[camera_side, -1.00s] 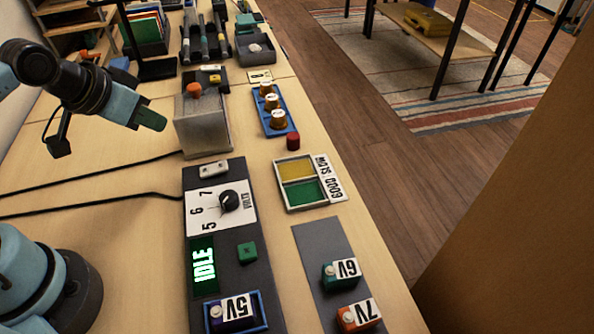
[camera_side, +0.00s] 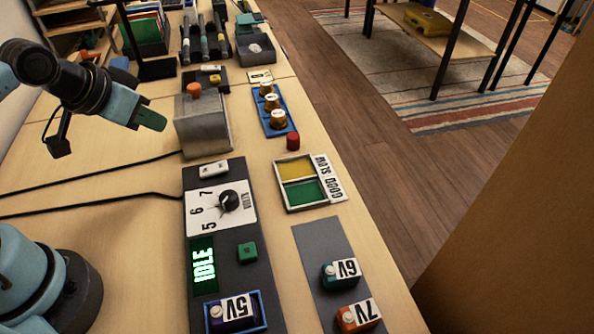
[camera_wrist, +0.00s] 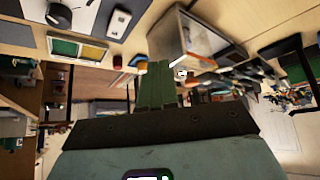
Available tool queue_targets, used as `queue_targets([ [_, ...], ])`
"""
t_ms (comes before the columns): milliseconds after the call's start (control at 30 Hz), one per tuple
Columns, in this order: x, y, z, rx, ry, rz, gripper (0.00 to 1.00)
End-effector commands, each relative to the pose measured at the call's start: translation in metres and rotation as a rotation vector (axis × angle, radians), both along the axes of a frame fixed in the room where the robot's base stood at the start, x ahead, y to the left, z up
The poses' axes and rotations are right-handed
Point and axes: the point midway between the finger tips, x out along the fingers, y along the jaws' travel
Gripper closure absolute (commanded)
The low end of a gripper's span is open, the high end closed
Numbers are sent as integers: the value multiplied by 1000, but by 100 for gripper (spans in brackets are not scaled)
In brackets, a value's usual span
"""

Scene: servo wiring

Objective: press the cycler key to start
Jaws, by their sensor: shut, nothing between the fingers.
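The cycler is a dark grey panel (camera_side: 230,270) on the bench. It has a green display (camera_side: 203,264) reading IDLE, a black dial (camera_side: 229,201) on a white plate marked 5, 6, 7 and VOLTS, and a green key (camera_side: 247,252). A purple servo labelled 5V (camera_side: 233,311) sits in the blue-edged bay at the panel's near end. My gripper (camera_side: 151,120) is shut and empty, with green fingers, in the air up and left of the panel and apart from the key. In the wrist view the green fingers (camera_wrist: 156,84) are together, and the dial (camera_wrist: 60,17) shows at upper left.
A teal 6V servo (camera_side: 341,273) and an orange 7V servo (camera_side: 358,316) stand on a grey mat. A tray (camera_side: 308,183) with yellow and green halves is marked SLOW and GOOD. A grey box (camera_side: 203,125) stands behind the cycler. Black cables cross the bench at left.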

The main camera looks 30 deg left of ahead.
Motion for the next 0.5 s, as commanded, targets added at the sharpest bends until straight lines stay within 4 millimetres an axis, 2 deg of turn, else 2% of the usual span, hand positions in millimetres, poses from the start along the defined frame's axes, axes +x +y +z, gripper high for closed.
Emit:
queue_targets([
  [167,0,-2,0,4,-2,-13,100],
  [267,1,-12,0,23,-9,-67,100],
  [367,1,-31,0,62,-24,-172,100],
  [500,-2,-69,1,138,-62,-382,100],
])
